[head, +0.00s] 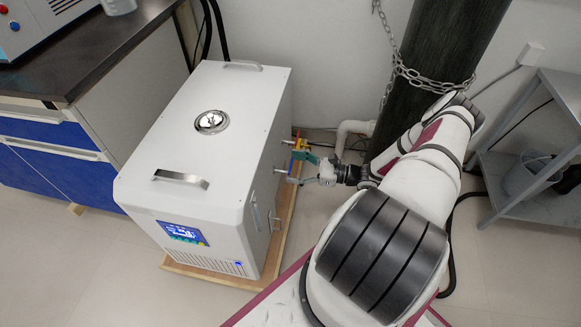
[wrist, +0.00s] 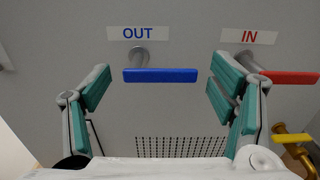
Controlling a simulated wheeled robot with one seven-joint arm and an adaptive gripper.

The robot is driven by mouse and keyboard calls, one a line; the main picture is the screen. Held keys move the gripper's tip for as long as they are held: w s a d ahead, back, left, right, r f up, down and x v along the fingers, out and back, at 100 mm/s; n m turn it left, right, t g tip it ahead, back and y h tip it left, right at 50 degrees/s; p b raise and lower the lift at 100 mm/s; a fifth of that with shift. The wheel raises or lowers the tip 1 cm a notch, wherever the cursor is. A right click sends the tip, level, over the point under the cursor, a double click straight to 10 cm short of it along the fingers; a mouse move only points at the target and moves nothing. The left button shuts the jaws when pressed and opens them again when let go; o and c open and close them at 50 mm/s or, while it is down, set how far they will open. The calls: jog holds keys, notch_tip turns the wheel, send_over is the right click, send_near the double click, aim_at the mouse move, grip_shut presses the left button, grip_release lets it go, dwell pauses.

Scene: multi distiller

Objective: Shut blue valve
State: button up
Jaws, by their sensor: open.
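The blue valve handle (wrist: 160,75) is a flat horizontal bar on a metal stem under the "OUT" label (wrist: 138,33) on the machine's grey-looking side panel. My gripper (wrist: 163,88) is open, its teal-padded fingers to the left and right of the blue handle in the wrist view. The handle shows whole between them; no contact is visible, and the distance to it is hard to judge. In the head view my gripper (head: 300,169) is at the right side of the white machine (head: 215,140), where the handles are small and partly hidden.
A red handle (wrist: 290,77) under the "IN" label (wrist: 249,36) is right of the blue one, close behind the right finger. A yellow handle on a brass valve (wrist: 293,138) is lower right. A dark chained cylinder (head: 440,60) stands behind my arm.

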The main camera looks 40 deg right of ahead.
jog(key=shift+x, duration=0.8)
jog(key=shift+c, duration=0.6)
jog(key=c, duration=1.1)
jog(key=shift+o, duration=0.2)
